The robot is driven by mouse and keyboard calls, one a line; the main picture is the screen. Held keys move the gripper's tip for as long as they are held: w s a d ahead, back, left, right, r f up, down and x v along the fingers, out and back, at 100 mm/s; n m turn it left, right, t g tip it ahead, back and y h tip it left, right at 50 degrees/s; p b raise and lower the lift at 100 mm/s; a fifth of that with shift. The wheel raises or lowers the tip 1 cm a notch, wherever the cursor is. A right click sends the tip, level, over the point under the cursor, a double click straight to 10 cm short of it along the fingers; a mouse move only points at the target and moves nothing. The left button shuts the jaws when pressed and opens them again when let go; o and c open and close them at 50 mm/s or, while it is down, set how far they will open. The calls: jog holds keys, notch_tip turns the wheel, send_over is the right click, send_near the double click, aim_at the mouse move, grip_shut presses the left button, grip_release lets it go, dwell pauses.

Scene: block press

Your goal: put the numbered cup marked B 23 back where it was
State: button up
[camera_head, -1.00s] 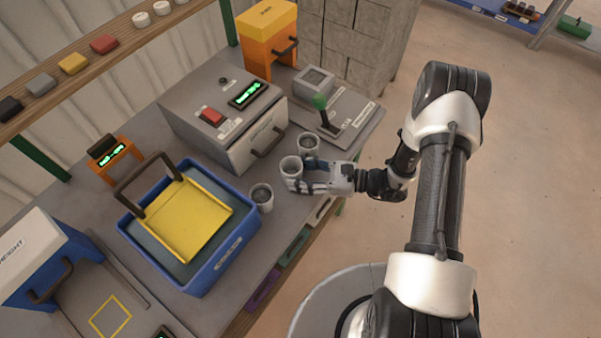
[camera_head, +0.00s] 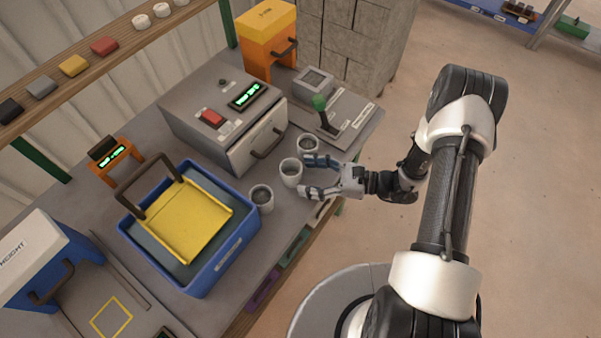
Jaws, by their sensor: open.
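Three pale cups stand upright on the grey workbench (camera_head: 226,290). The middle cup (camera_head: 291,174) is just left of my gripper. A second cup (camera_head: 308,145) stands behind it, near the grey machine. A third cup (camera_head: 262,200) stands by the right corner of the blue tray. No marking on any cup is readable, so I cannot tell which is B 23. My gripper (camera_head: 310,176) is open, its two fingers apart and pointing left toward the middle cup, with no cup held.
A blue tray (camera_head: 215,270) with a yellow handled piece (camera_head: 185,218) fills the bench's left middle. A grey machine (camera_head: 240,150) with a red button is behind the cups. Open floor lies to the right.

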jog(key=p+v, duration=0.1)
jog(key=v, duration=0.8)
jog(key=s+a+r+n+g+h, duration=0.25)
jog(key=r+n, duration=0.35)
jog(key=r, duration=0.3)
jog(key=s+a+r+n+g+h, duration=0.1)
jog(key=s+r+n+g+h, duration=0.4)
jog(key=r, duration=0.5)
jog(key=s+d+r+n+t+h, duration=0.4)
jog(key=s+r+n+t+h, duration=0.4)
jog(key=s+r+n, duration=0.2)
jog(key=shift+d+r, duration=0.15)
jog(key=shift+r, duration=0.8)
